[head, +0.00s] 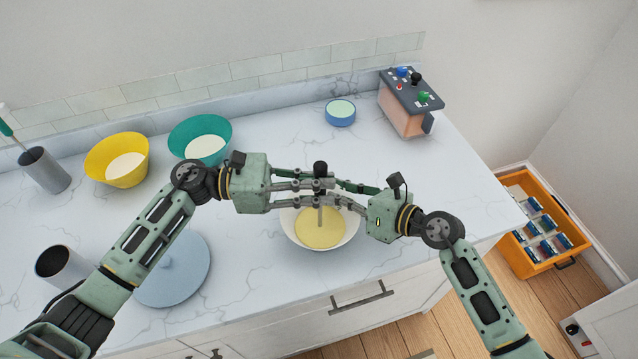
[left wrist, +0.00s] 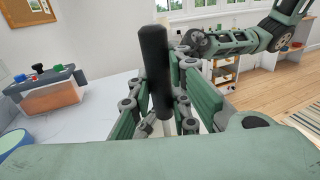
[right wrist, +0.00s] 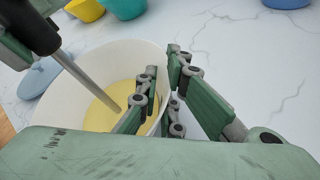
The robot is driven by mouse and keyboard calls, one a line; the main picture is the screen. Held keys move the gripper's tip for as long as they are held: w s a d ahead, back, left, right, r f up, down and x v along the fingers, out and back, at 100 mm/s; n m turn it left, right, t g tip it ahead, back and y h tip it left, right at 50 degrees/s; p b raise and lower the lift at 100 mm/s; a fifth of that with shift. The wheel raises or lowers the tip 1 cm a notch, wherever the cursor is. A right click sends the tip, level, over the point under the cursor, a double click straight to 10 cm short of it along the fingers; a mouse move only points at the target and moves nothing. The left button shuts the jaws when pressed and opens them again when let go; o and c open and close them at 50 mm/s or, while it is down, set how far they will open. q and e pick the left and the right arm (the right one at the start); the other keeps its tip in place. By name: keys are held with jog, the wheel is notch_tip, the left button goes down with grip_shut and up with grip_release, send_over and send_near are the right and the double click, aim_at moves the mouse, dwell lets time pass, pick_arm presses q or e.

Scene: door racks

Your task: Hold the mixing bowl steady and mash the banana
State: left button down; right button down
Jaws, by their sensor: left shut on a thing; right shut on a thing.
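The white mixing bowl (head: 290,228) stands near the counter's front edge. A smooth, flat yellow mass (head: 322,236), seemingly the banana, covers its bottom. My left gripper (head: 318,184) is shut on the masher, above the bowl. The masher's black handle (left wrist: 154,62) stands upright between the fingers, and its grey shaft (right wrist: 88,78) runs down into the yellow mass. The masher's lower end is hidden. My right gripper (right wrist: 163,78) is shut on the bowl's rim, one finger inside and one outside. In the head view the two grippers (head: 345,200) are close together and partly overlap.
A yellow bowl (head: 106,168) and a teal bowl (head: 218,133) stand at the back left. A blue dish (head: 340,117) and a control box (head: 409,112) are at the back. A blue-grey disc (head: 180,275) and grey cylinders (head: 45,170) are at left. The counter right of the bowl is clear.

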pick_arm(q)
jog(key=shift+r, duration=5.05)
pick_arm(e)
jog(key=c, duration=1.8)
grip_release()
jog(key=shift+c, duration=0.2)
jog(key=shift+d, duration=0.15)
jog(key=v, duration=1)
jog(key=shift+s, duration=0.2)
jog(key=shift+v, duration=0.8)
jog(key=shift+w, duration=0.1)
